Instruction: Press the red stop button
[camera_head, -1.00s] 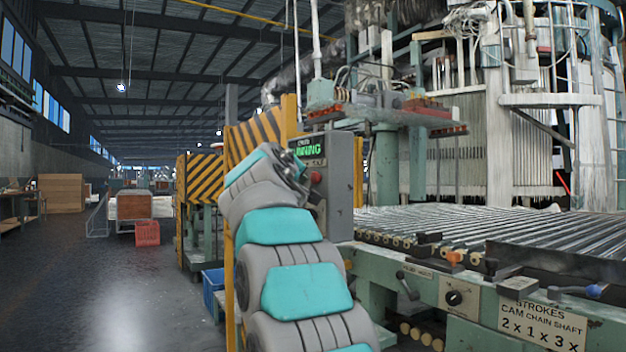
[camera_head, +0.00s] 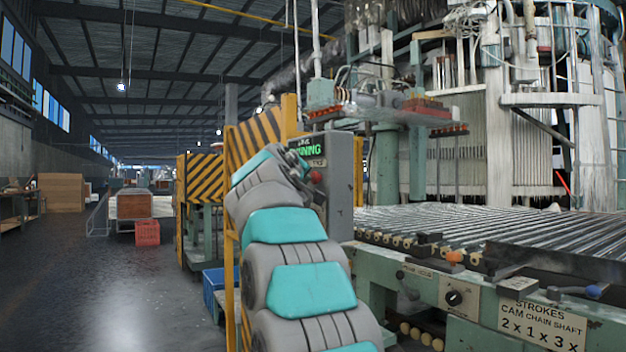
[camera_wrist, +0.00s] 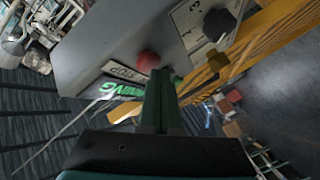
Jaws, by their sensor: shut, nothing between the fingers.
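The red stop button (camera_head: 316,176) is on the front of a grey control box (camera_head: 340,185) in the head view. It also shows in the wrist view as a red knob (camera_wrist: 148,61) beside a label reading STOP (camera_wrist: 124,71). My gripper (camera_wrist: 161,76) is shut and empty. Its fingertips appear just beside and below the red button in the wrist view; I cannot tell whether they touch it. In the head view my arm reaches up to the box and its end partly covers the box front.
A black knob (camera_wrist: 218,24) is on the same panel. A yellow-black striped guard (camera_head: 262,135) stands left of the box. A roller conveyor (camera_head: 450,225) lies to the right. The aisle floor at left is open.

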